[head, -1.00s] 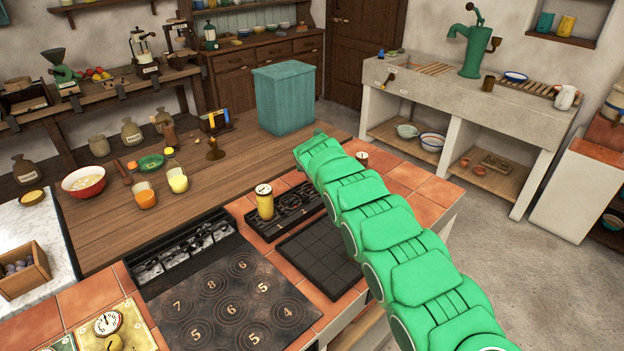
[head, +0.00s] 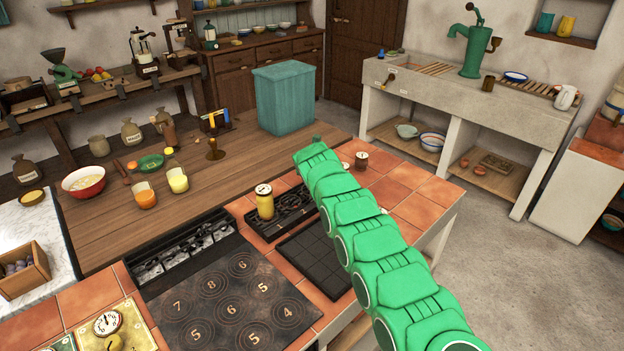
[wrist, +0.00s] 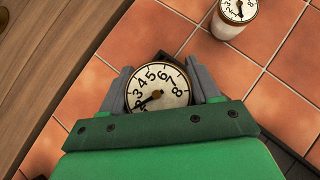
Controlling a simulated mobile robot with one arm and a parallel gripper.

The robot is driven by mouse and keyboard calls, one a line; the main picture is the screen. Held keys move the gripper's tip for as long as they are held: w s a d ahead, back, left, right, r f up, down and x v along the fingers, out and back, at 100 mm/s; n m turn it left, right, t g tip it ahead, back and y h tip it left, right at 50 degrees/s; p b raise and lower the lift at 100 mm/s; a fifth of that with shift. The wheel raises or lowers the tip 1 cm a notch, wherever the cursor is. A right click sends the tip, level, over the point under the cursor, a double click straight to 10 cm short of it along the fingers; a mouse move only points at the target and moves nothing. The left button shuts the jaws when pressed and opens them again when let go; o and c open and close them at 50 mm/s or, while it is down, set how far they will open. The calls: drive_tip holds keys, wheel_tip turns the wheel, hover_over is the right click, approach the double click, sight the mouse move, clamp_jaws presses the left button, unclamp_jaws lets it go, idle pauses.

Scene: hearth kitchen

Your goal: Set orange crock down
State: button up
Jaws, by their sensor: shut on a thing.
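In the wrist view my gripper (wrist: 159,68) is shut on a round crock, seen from above. Its pale dial top (wrist: 158,88) has numbers and a dark pointer and sits between the two grey fingers. The sides of this crock are hidden, so its colour and whether its base touches the orange tiles (wrist: 150,30) cannot be told. In the head view my green arm reaches over the tiled counter, and my gripper and its load cannot be made out clearly.
Another dial-topped crock (wrist: 233,20) stands on the tiles to the upper right in the wrist view. A yellow crock (head: 265,203) stands by the dark burner grate (head: 292,208). A teal bin (head: 285,100) stands beyond. Tiles (head: 415,205) right of my arm are clear.

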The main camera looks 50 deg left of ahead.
drive_tip(key=shift+w+f, duration=0.1)
drive_tip(key=shift+f, duration=1.35)
drive_tip(key=shift+f, duration=0.2)
drive_tip(key=o, duration=1.4)
drive_tip(key=shift+r, duration=0.1)
drive_tip(key=shift+s+d+r, duration=0.2)
drive_tip(key=shift+s+r, duration=0.2)
drive_tip(key=shift+r, duration=0.25)
drive_tip(key=shift+v, duration=5.25)
drive_tip(key=shift+d, duration=0.1)
